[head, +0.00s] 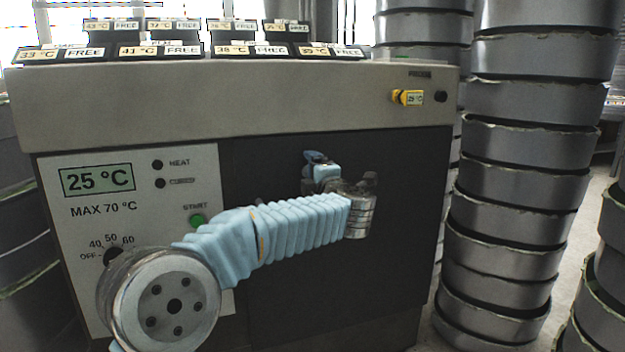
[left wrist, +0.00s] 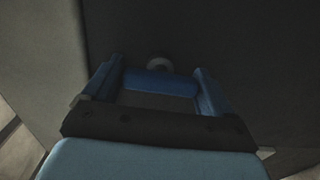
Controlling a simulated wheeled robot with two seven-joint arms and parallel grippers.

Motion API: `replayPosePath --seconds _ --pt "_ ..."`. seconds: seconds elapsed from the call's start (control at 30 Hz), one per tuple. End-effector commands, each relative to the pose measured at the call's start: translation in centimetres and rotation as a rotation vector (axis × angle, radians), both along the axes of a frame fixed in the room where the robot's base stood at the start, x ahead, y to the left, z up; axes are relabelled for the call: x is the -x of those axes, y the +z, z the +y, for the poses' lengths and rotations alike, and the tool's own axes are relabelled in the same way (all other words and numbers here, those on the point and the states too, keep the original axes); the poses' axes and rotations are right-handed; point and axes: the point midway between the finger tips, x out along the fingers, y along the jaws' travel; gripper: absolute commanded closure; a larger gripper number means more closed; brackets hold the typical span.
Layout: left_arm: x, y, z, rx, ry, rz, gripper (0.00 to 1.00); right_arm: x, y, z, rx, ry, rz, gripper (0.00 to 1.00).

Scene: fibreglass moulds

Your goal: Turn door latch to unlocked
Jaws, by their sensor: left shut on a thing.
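The latch is a blue bar (left wrist: 158,84) with a pale round pivot (left wrist: 158,62) behind it, on the dark door. In the left wrist view it lies across the gap between the two fingers of my left gripper (left wrist: 153,86). The gripper is shut on this bar. In the head view my left gripper (head: 321,163) is at the upper middle of the dark oven door (head: 270,170), and the hand and wrist largely hide the latch. I cannot tell the latch's locked or unlocked marking. My right gripper is in neither view.
The oven's control panel (head: 215,165) reads 25 °C, with a green start button and a dial partly behind my left arm. Labelled blocks marked FREE stand on the oven top. Tall stacks of grey moulds (head: 525,140) rise at the right, close to the oven.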

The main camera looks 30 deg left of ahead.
Motion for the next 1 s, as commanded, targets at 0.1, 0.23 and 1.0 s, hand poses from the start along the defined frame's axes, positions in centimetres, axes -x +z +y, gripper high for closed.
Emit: replayPosePath --seconds 0.1,0.23,1.0 --pt "0.0 -0.1 0.1 0.006 0.002 -0.004 0.45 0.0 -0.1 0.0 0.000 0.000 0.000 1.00" --pt "0.0 -0.1 0.1 0.006 0.003 -0.004 0.46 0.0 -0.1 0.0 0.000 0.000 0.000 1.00" --pt "2.3 0.0 -2.7 0.005 -0.002 -0.004 0.00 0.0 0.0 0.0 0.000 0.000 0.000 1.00"
